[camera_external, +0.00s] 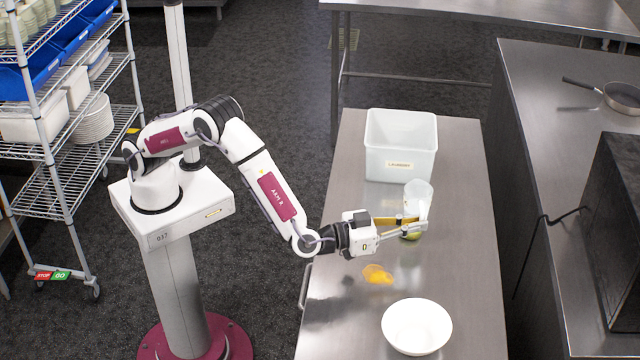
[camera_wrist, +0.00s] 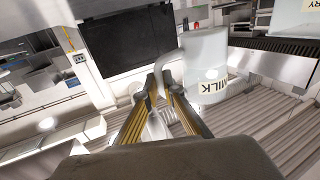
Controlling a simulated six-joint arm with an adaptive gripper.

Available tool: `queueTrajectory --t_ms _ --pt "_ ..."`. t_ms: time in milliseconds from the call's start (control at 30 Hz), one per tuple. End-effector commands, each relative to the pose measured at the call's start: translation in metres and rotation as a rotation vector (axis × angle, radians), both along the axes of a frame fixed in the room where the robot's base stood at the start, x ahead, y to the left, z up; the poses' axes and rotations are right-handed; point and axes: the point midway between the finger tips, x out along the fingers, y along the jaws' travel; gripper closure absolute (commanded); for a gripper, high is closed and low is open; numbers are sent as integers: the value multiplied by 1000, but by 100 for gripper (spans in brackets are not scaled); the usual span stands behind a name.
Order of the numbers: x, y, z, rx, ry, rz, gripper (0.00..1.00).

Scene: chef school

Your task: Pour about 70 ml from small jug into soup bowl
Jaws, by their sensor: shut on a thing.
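The small jug (camera_external: 418,191) is whitish and translucent, and it is held above the steel table, in front of a white tub. In the wrist view the jug (camera_wrist: 205,50) shows a MILK label, and its handle lies between my fingers. My gripper (camera_external: 424,224) is shut on the jug's handle; its yellow-edged fingers also show in the wrist view (camera_wrist: 163,88). I cannot see the liquid level inside. The white soup bowl (camera_external: 417,326) stands near the front of the table, below the gripper in the picture and apart from it. The bowl looks empty.
A white labelled tub (camera_external: 401,145) stands at the back of the table (camera_external: 465,260). An orange patch or item (camera_external: 377,274) lies between gripper and bowl. A yellow-green round thing (camera_external: 411,236) is partly hidden under my gripper. A pan (camera_external: 622,96) rests on the right counter.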

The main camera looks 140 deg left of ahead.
Motion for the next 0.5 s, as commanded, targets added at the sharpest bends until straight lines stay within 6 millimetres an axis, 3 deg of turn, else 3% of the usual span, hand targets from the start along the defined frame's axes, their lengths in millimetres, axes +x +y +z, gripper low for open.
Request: queueTrajectory --t_ms 200,500 --pt "30 28 20 3 -3 -93 100" --pt "62 45 42 3 -3 -239 100"
